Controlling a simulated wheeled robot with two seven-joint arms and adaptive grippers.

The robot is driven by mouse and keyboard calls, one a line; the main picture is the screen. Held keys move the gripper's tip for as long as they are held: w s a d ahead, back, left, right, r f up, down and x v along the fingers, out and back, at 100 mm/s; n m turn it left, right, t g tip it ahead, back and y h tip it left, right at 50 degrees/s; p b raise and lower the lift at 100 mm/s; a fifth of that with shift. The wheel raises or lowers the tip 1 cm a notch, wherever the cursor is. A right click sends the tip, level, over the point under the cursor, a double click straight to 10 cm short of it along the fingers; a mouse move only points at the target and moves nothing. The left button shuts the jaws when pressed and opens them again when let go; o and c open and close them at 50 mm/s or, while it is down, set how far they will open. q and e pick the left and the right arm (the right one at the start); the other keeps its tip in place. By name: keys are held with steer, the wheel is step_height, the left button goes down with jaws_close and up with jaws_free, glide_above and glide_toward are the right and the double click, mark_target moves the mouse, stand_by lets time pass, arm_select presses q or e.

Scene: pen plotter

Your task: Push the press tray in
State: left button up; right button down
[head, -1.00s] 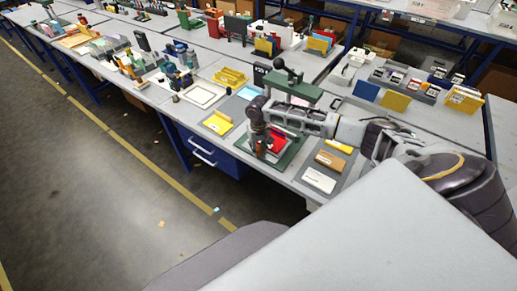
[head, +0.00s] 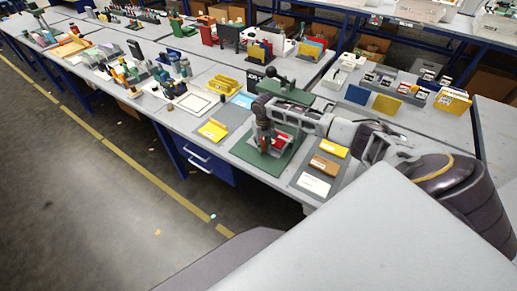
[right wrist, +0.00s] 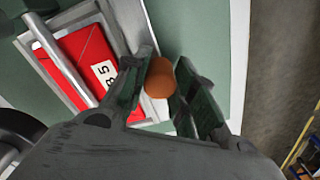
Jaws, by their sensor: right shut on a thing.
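The green press (head: 287,92) stands on a green base plate (head: 277,172) on the bench. Its grey tray (right wrist: 122,28) holds a red item (right wrist: 72,58) with a white label reading "B 5". A round orange-brown knob (right wrist: 160,77) sits at the tray's edge. My right gripper (head: 265,148) is over the front of the base, pointing down. In the right wrist view its two fingers (right wrist: 162,88) are closed around the knob. In the head view the gripper and arm hide parts of the tray and press. My left gripper is not in view.
Right of the press, a grey mat (head: 301,178) carries yellow, brown and white blocks. To the left lies a yellow block (head: 212,129) on another mat. A blue drawer (head: 207,161) is below the bench edge. Organizers stand behind on the right.

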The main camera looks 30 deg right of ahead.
steer(key=shift+w+d, duration=0.3)
steer(key=shift+d, duration=0.35)
steer(key=c, duration=1.1)
jaws_free()
steer(key=shift+s, duration=0.1)
steer(key=shift+c, duration=0.2)
steer(key=shift+a, duration=0.1)
